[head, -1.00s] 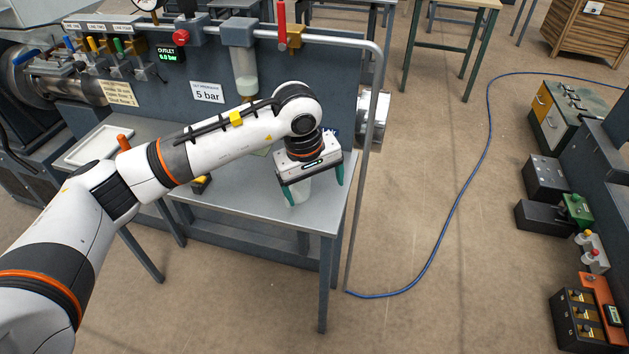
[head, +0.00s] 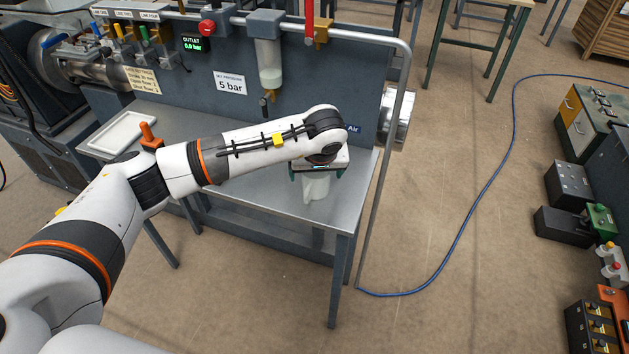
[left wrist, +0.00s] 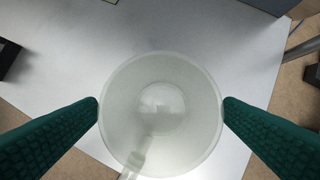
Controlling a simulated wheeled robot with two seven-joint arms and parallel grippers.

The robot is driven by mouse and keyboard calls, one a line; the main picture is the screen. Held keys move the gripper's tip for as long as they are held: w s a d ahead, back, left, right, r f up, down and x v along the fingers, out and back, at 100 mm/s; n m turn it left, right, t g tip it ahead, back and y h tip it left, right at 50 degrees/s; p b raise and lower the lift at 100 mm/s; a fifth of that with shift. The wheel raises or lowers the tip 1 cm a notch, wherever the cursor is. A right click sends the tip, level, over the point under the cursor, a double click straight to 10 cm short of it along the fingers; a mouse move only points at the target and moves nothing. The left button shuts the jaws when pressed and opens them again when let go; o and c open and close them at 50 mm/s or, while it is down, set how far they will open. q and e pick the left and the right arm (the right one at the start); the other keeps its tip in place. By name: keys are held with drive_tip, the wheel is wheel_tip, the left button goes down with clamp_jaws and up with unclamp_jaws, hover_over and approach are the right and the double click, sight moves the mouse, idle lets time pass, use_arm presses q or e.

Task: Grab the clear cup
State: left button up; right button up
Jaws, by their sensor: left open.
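The clear cup (head: 316,187) stands upright on the grey bench near its right front corner. In the left wrist view the cup (left wrist: 160,115) is seen from above, its round mouth in the middle and a handle or spout at the lower edge. My left gripper (head: 318,173) is over the cup. Its green fingers (left wrist: 161,104) are open, one on each side of the rim, close to it or touching; I cannot tell which. The arm hides part of the bench behind it. My right gripper is not in view.
The grey bench (head: 258,192) is mostly bare. A white tray (head: 122,133) lies at its left. A panel with a valve and a clear bowl (head: 269,66) stands behind. A grey pipe (head: 385,180) runs down beside the bench's right edge. A blue hose (head: 470,205) crosses the floor.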

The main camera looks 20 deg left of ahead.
use_arm(q)
drive_tip(key=shift+x, duration=1)
drive_tip(key=shift+c, duration=0.2)
